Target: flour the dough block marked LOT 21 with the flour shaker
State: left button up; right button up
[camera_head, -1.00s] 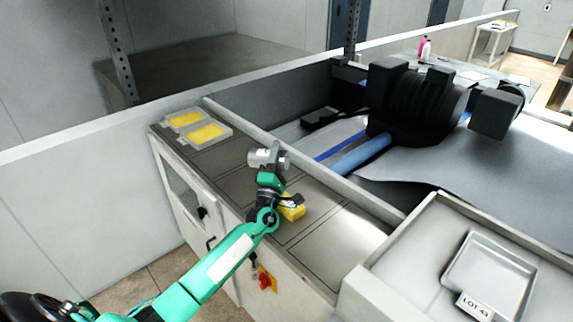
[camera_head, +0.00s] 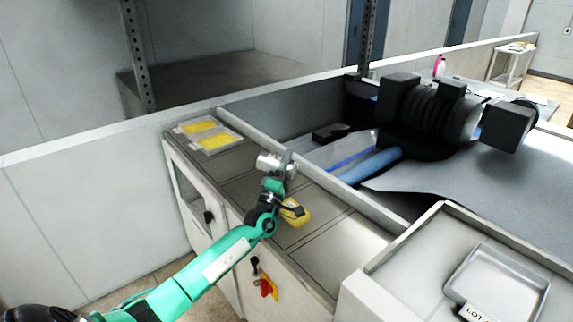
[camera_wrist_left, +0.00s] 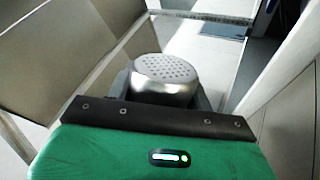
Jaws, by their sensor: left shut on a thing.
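My left gripper (camera_head: 274,178) is shut on the flour shaker (camera_head: 273,161), a silver cylinder. It is held above the narrow grey counter and lies on its side or tilted in the head view. In the left wrist view, the shaker's perforated metal cap (camera_wrist_left: 166,72) shows beyond the green gripper body, and its lower part is hidden. A yellow thing (camera_head: 296,213) shows right beside my left wrist, partly covered by it. I cannot make out a dough block marked LOT 21. My right gripper is out of view.
Two yellow-faced pale slabs or trays (camera_head: 218,141) lie at the counter's far left end. A grey metal tray (camera_head: 499,280) with a label partly cut off sits at the right. Black rollers (camera_head: 428,107) stand behind the rail (camera_head: 312,167). The counter's right stretch (camera_head: 345,244) looks clear.

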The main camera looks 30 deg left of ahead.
pick_arm(q)
jog(key=shift+w+d, duration=0.15)
jog(key=shift+d, duration=0.9)
jog(key=shift+s+a+f+b, duration=0.15)
jog(key=shift+a+b, duration=0.35)
jog(key=shift+a, duration=0.6)
jog(key=shift+s+a+r+b, duration=0.15)
jog(key=shift+a+b, duration=0.3)
jog(key=shift+a, duration=0.6)
jog(key=shift+s+a, duration=0.1)
jog(key=shift+a, duration=0.05)
jog(key=shift+d+r, duration=0.1)
jog(key=shift+d, duration=0.35)
jog(key=d, duration=0.1)
jog(key=d+p, duration=0.1)
jog(key=d, duration=0.1)
jog(key=shift+w, duration=0.35)
jog(key=shift+d, duration=0.35)
